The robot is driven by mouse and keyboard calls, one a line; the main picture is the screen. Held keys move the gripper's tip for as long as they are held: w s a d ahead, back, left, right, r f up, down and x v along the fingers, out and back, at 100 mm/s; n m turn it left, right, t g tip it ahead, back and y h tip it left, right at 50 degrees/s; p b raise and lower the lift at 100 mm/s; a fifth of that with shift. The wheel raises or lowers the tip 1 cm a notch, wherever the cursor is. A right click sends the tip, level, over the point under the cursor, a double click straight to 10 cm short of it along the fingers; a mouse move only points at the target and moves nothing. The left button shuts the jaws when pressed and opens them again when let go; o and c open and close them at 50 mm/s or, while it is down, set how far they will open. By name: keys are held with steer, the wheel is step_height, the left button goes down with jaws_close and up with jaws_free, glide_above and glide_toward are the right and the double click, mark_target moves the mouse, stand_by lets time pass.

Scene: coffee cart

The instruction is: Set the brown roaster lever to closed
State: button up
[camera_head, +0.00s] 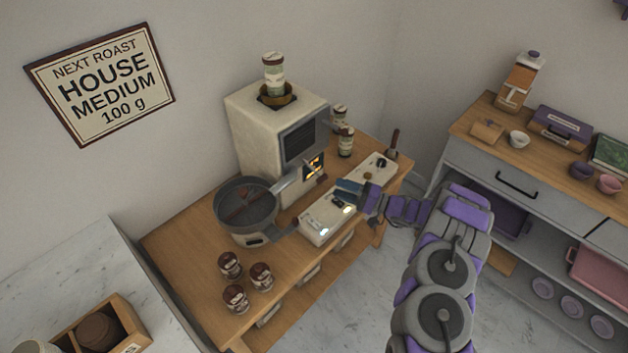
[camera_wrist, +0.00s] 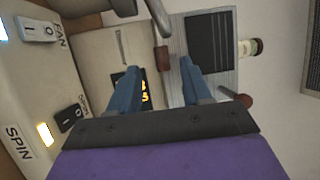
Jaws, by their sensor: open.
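The cream roaster (camera_head: 262,135) stands on the wooden cart. A small brown handle (camera_head: 321,180) shows low on its front, by the display and metal chute. In the wrist view a brown block (camera_wrist: 162,58) appears between and beyond my fingertips; contact cannot be told. A second dark brown lever (camera_head: 393,143) stands upright at the right end of the control panel; a red-brown knob (camera_wrist: 244,100) shows right of my fingers in the wrist view. Which one is the roaster lever is not certain. My gripper (camera_head: 347,189) is open with blue fingers, also in the wrist view (camera_wrist: 160,66), above the panel.
The round cooling pan (camera_head: 245,210) sits left of the roaster's front. The switch box (camera_head: 328,218) lies below my gripper, with a lit SPIN switch (camera_wrist: 45,134). Several brown cans (camera_head: 236,298) stand at the cart's front left. Jars (camera_head: 345,142) stand behind the panel.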

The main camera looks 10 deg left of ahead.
mark_target(313, 170)
steer(key=b+x, duration=0.1)
steer(key=x, duration=0.9)
steer(key=shift+c, duration=0.5)
steer(key=shift+f, duration=0.1)
jaws_close()
